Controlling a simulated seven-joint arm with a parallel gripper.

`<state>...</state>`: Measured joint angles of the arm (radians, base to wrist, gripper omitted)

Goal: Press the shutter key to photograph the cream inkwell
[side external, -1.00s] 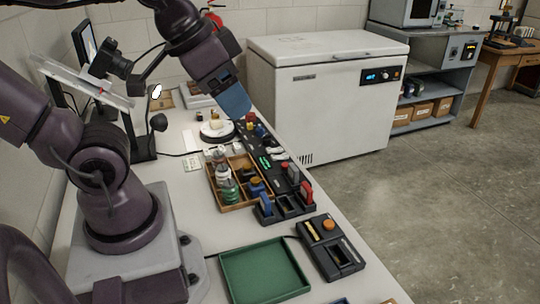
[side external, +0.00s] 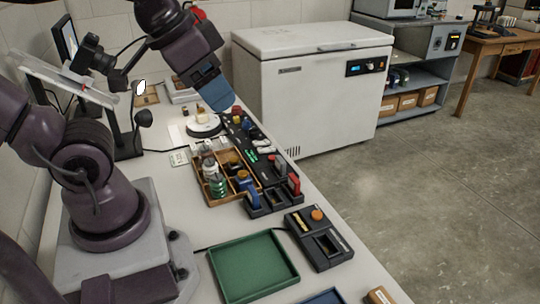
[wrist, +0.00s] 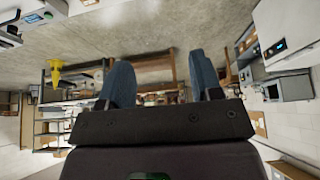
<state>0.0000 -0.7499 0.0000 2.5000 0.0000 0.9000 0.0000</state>
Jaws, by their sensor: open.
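My gripper (side external: 218,100) is in the air above the back part of the bench, over the far end of a long black key panel (side external: 259,155). Its two blue fingers are apart with nothing between them in the wrist view (wrist: 161,80). A small pale object (side external: 203,117), perhaps the cream inkwell, stands on a round white plate (side external: 210,128) left of the gripper. A separate black box (side external: 327,262) carries an orange round knob (side external: 317,213).
A wooden compartment tray (side external: 213,200) with bottles sits beside the panel. A camera on an arm (side external: 92,55) stands at the left back. A green tray (side external: 292,278) lies in front. A white chest freezer (side external: 310,105) stands beyond the bench edge.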

